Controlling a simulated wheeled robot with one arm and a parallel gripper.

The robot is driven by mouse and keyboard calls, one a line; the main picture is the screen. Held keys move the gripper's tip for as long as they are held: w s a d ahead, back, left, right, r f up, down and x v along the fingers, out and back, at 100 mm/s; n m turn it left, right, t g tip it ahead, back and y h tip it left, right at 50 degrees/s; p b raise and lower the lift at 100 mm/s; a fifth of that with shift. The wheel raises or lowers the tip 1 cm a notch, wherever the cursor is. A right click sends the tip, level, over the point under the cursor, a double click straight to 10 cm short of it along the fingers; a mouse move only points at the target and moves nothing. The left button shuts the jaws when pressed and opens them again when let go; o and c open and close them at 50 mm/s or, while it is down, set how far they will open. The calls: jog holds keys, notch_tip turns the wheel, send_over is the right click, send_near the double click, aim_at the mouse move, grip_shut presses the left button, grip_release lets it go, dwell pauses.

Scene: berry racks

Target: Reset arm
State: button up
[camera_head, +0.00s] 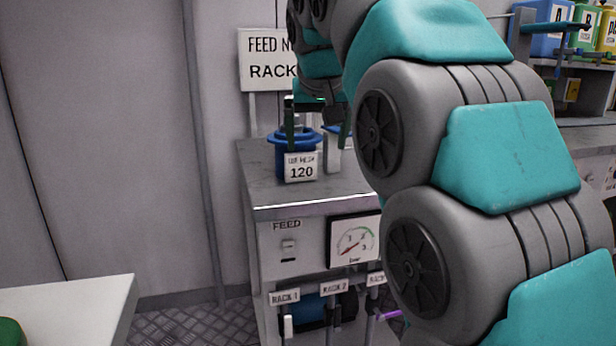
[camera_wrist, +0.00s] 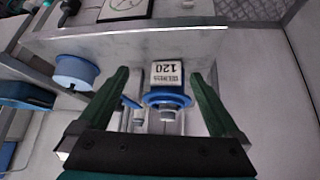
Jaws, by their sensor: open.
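My gripper (camera_head: 317,148) is open, with its two dark green fingers pointing down over the grey cabinet top. In the wrist view its fingers (camera_wrist: 161,74) are spread wide with nothing held between them. A blue round filter (camera_head: 290,138) with a white label reading 120 stands on the cabinet top, beside the fingers in the head view. It also shows in the wrist view (camera_wrist: 166,98), upside down and between the fingers in the picture. I cannot tell how far above it the fingers are. My arm hides part of the cabinet's right side.
The cabinet (camera_head: 262,240) has a feed switch, a gauge (camera_head: 353,241) and rack levers on its front. A sign (camera_head: 268,62) stands behind it. In the wrist view another blue cylinder (camera_wrist: 75,72) lies left. A white table (camera_head: 80,300) is at lower left; bottles (camera_head: 590,25) stand upper right.

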jog(key=s+d+f+g, duration=0.3)
jog(key=s+d+f, duration=0.1)
jog(key=s+f, duration=0.8)
jog(key=s+d+f+g, duration=0.3)
jog(key=s+d+f, duration=0.2)
jog(key=s+f, duration=0.7)
jog(key=s+d+f+m+g, duration=0.1)
jog(key=s+d+f+g, duration=0.2)
jog(key=s+f, duration=0.9)
jog(key=shift+s+d+f+p, duration=0.2)
jog(key=shift+s+d+p, duration=0.15)
jog(key=shift+s+d, duration=0.4)
